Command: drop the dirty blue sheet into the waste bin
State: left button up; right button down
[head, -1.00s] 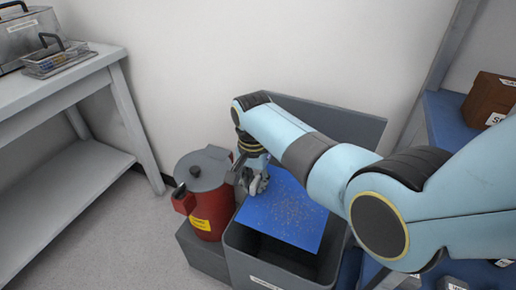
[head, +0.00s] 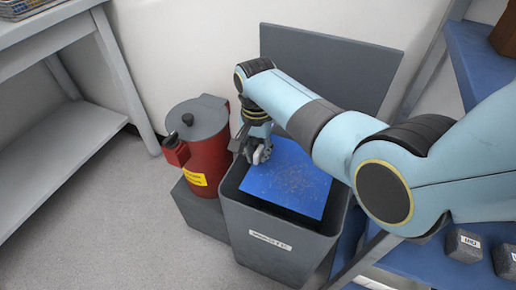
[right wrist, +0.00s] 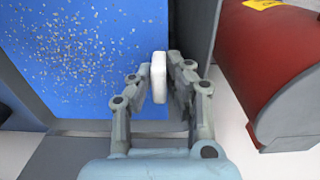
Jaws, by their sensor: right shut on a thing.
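The dirty blue sheet (head: 290,180) is a flat blue panel covered in pale specks. It is held over the open mouth of the grey waste bin (head: 270,240), which has a white label on its front. My right gripper (head: 262,154) is at the sheet's upper left corner. In the right wrist view my right gripper (right wrist: 158,75) is shut on a white tab at the edge of the blue sheet (right wrist: 80,60). The bin's inside is mostly hidden under the sheet. My left gripper is not in view.
A red can (head: 200,150) with a grey lid and yellow label stands on a grey block left of the bin. The bin's grey lid (head: 330,60) stands open behind it. A bench (head: 60,150) is at the left, blue shelves (head: 480,60) at the right.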

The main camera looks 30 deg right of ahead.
jog(key=shift+f+b, duration=0.35)
jog(key=shift+f, duration=0.55)
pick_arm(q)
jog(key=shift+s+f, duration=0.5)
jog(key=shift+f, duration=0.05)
pick_arm(e)
jog(key=c, duration=1.2)
grip_release()
jog(key=shift+o, duration=0.3)
jog(key=o, duration=0.5)
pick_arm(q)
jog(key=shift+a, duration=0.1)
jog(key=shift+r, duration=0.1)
pick_arm(e)
jog(key=shift+r, duration=0.1)
